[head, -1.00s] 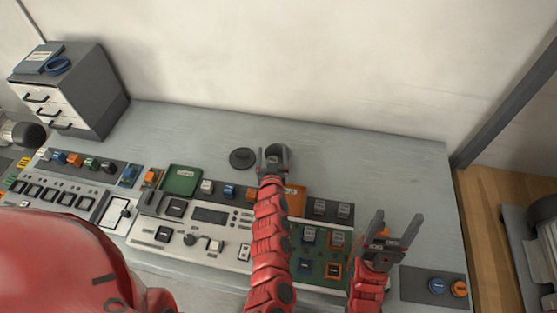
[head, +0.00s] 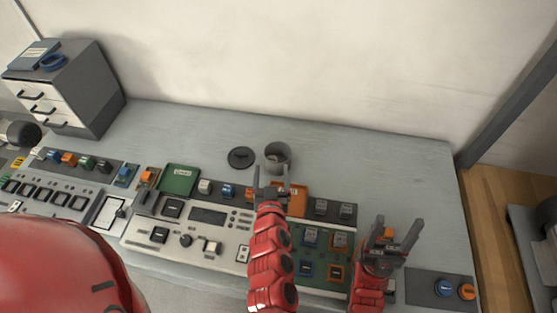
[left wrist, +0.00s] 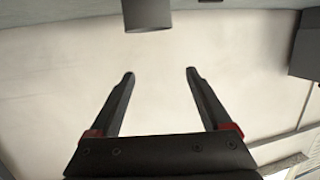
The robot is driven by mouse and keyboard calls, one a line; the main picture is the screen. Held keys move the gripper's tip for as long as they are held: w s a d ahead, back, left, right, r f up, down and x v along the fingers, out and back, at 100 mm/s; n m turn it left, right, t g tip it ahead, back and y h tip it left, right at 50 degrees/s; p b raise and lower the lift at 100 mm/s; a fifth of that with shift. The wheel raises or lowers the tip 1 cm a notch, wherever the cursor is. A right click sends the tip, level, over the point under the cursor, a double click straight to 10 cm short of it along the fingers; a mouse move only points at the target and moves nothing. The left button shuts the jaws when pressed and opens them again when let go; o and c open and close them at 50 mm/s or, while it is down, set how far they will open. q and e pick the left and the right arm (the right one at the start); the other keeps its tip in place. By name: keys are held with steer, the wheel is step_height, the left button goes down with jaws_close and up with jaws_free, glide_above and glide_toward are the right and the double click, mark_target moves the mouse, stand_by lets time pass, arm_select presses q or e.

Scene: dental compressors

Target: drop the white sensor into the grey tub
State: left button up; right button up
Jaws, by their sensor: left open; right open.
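The grey tub (head: 277,157), a small open cylinder, stands upright on the bench behind the control panels. Its side also shows at the top of the left wrist view (left wrist: 147,14). Something pale shows inside the tub in the head view, too small to tell whether it is the white sensor. My left gripper (head: 271,186) is open and empty, just in front of the tub and apart from it; its spread fingers (left wrist: 160,75) hold nothing in the left wrist view. My right gripper (head: 397,231) is open and empty over the right part of the panels.
A dark round disc (head: 240,157) lies left of the tub. Panels with coloured blocks, a green tray (head: 179,180) and an orange plate (head: 298,200) line the front. A drawer cabinet (head: 65,88) stands at the left. The back right of the bench is clear.

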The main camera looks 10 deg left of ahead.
arm_select(q)
steer(key=p+v, duration=0.2)
steer(key=v, duration=0.1)
steer(key=p+v, duration=0.1)
steer(key=v, duration=0.1)
steer(key=shift+s+f, duration=0.2)
steer(key=shift+s, duration=0.1)
steer(key=shift+d, duration=0.1)
